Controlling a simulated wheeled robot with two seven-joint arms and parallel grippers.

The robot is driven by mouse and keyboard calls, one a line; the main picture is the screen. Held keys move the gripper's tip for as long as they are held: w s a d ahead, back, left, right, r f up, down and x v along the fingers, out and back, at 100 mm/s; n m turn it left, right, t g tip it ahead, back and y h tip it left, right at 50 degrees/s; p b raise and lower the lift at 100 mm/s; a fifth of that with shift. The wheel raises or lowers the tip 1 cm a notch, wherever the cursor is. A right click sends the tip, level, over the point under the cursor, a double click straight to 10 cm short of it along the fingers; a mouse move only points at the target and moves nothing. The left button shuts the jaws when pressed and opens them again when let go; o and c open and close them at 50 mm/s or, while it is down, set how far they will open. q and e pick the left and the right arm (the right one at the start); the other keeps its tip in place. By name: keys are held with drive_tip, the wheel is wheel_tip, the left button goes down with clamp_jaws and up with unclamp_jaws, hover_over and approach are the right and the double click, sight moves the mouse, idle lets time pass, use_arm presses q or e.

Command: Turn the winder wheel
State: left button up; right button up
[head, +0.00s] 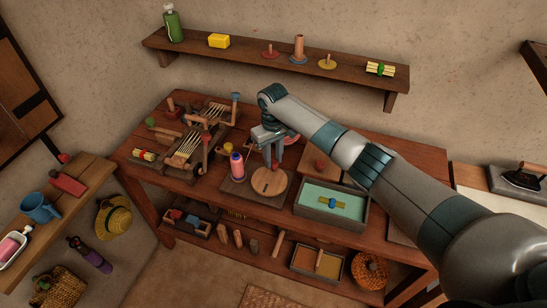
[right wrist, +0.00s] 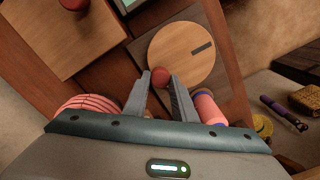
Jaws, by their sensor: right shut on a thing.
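The winder wheel (head: 269,183) is a round pale wooden disc with a dark slot, lying flat on a wooden base (head: 240,190) on the workbench. In the right wrist view the wheel (right wrist: 190,65) fills the upper middle, with a red knob (right wrist: 161,76) near its rim. My right gripper (head: 275,162) reaches down over the wheel's far side. In the right wrist view its fingers (right wrist: 161,84) are closed around the red knob. A pink spool (head: 237,164) stands upright on the base, left of the wheel. My left gripper is not in view.
A grey tray (head: 325,217) with green lining is right of the base. A small loom (head: 187,145) and pegs are at left. A wall shelf (head: 275,62) runs behind. A lower shelf holds several boxes and a basket (head: 370,270).

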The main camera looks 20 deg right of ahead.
drive_tip(key=o, duration=1)
drive_tip(key=shift+o, duration=0.2)
wheel_tip(320, 180, up, 18)
drive_tip(key=b, duration=0.4)
drive_tip(key=shift+f, duration=0.25)
